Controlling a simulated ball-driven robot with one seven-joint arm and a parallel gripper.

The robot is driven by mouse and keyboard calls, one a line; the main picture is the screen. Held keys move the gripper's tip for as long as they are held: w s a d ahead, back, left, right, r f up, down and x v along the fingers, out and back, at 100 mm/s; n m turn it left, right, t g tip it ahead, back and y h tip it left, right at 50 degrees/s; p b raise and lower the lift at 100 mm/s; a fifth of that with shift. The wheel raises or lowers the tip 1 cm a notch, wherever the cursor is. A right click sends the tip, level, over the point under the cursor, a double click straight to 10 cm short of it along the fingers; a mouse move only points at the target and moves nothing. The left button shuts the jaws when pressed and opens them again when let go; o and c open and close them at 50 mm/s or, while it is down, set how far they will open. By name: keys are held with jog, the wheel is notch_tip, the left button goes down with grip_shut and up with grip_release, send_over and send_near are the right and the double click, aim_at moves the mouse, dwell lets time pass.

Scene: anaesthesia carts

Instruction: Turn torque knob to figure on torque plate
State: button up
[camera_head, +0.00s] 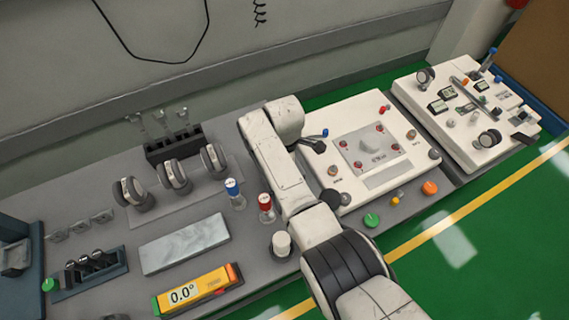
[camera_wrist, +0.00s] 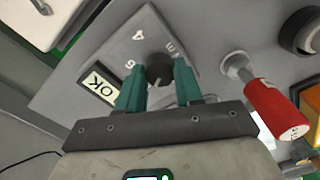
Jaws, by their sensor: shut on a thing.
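In the wrist view the torque knob (camera_wrist: 158,68) is small, round and black, with a pointer. It stands on a light grey torque plate (camera_wrist: 112,57). A few dark figures are printed around the knob, but they are too small and turned to read surely. My gripper (camera_wrist: 160,84) is shut on the knob, with one teal finger on each side. In the head view, my arm hides the gripper, knob and plate.
A red-capped handle (camera_wrist: 275,108) stands close right of the plate. In the head view, a blue-topped post (camera_head: 233,190), a yellow level reading 0.0° (camera_head: 205,287) and a white panel (camera_head: 355,118) with several knobs crowd the bench. A bare grey strip lies behind the dials.

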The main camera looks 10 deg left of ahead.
jog(key=shift+a+r, duration=0.1)
dwell(0.3)
jog(key=o, duration=1)
jog(key=shift+o, duration=0.2)
notch_tip(320, 180, up, 11)
dwell(0.3)
